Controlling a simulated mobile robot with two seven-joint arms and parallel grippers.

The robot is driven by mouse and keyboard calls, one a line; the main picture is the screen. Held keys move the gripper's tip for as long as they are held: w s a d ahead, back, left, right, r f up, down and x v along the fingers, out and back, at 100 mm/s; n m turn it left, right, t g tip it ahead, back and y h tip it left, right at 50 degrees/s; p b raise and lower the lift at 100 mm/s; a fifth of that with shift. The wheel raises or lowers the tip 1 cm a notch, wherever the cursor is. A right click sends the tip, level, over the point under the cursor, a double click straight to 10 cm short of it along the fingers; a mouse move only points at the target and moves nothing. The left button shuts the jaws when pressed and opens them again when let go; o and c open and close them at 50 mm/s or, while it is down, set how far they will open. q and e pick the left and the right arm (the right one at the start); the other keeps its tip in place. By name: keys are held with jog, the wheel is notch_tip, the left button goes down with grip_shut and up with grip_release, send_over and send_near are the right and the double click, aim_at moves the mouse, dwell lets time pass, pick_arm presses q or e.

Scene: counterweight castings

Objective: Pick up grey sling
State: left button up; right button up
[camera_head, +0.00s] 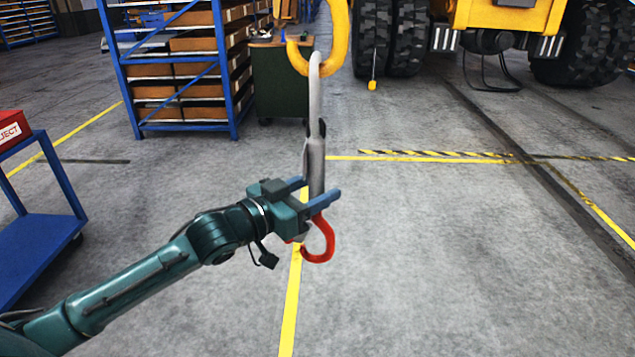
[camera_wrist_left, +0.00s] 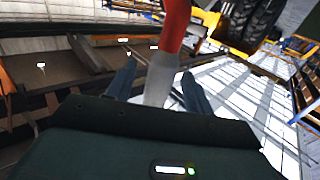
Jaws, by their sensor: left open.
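The grey sling (camera_head: 314,150) hangs upright from a yellow hook (camera_head: 338,45) at the top of the head view. A red hook (camera_head: 327,243) is at its lower end. My left gripper (camera_head: 320,187) is open at the lower part of the sling, just above the red hook, with its blue fingers on either side of it. In the left wrist view the sling (camera_wrist_left: 159,82) shows between the open fingers, with the red hook (camera_wrist_left: 174,28) beyond it. I cannot tell whether either finger touches the sling. My right gripper is not in view.
A blue shelf rack (camera_head: 180,130) with boxes and a dark green cabinet (camera_head: 283,85) stand behind. A blue cart (camera_head: 45,225) with a red bin (camera_head: 12,130) is at the left. A yellow vehicle (camera_head: 505,18) with large tyres is at the back right. The floor at the right is clear.

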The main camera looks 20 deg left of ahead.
pick_arm(q)
jog(key=x, duration=0.2)
jog(key=shift+w+d, duration=0.2)
jog(key=shift+c, duration=0.5)
grip_shut()
jog(key=shift+r, duration=0.15)
